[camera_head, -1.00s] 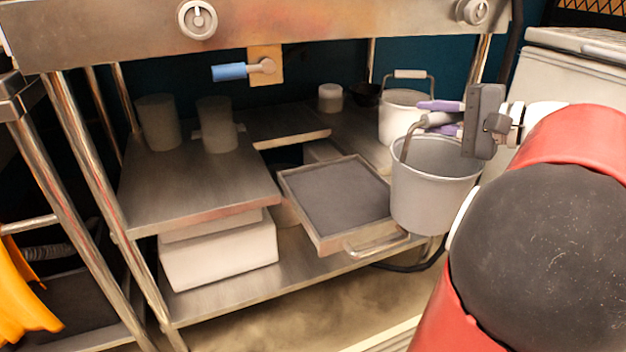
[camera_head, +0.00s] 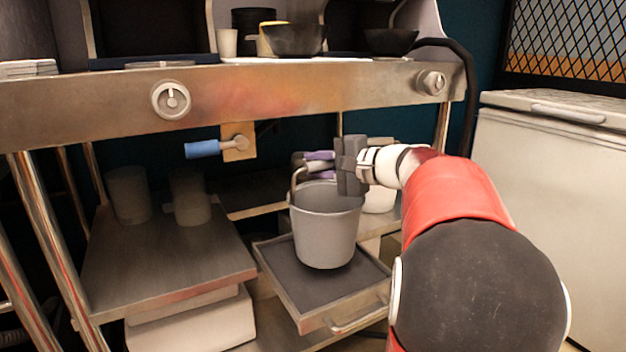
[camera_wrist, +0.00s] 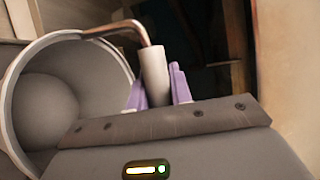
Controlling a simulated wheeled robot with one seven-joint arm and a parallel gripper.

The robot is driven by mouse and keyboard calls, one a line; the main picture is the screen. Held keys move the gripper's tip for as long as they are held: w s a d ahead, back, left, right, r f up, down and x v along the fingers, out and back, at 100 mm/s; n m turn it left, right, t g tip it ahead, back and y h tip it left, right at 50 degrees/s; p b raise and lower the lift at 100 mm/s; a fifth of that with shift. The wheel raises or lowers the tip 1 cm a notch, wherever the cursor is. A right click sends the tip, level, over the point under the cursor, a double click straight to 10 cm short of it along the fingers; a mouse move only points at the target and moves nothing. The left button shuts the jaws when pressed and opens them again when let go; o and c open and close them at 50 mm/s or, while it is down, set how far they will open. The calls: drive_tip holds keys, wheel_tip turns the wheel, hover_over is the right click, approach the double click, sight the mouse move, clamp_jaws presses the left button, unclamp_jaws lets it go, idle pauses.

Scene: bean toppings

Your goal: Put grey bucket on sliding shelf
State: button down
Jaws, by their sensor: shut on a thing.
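The grey bucket (camera_head: 326,226) hangs upright from my gripper (camera_head: 318,163) by its handle. In the head view it is in front of and over the sliding shelf (camera_head: 300,311), a pulled-out tray with a dark surface and a front handle. I cannot tell whether the bucket's base touches the tray. In the wrist view my purple fingertips (camera_wrist: 159,87) are shut around the light grip of the handle (camera_wrist: 155,75). The bucket (camera_wrist: 75,85) shows there on the left, its inside empty. The bucket hides the back part of the tray.
A second, pale bucket (camera_head: 380,199) stands behind on the right of the rack. Two grey containers stand on the left shelf (camera_head: 165,262), and a white box (camera_head: 190,325) is below it. A blue handle (camera_head: 202,149) juts out above. A white chest (camera_head: 545,200) is at right.

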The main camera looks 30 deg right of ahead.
drive_tip(key=f, duration=0.2)
drive_tip(key=w+f, duration=0.1)
drive_tip(key=shift+a+f+b, duration=0.25)
drive_tip(key=shift+a+b, duration=0.1)
drive_tip(key=shift+f, duration=0.15)
drive_tip(key=c, duration=1.3)
unclamp_jaws()
drive_tip(key=shift+o, duration=0.2)
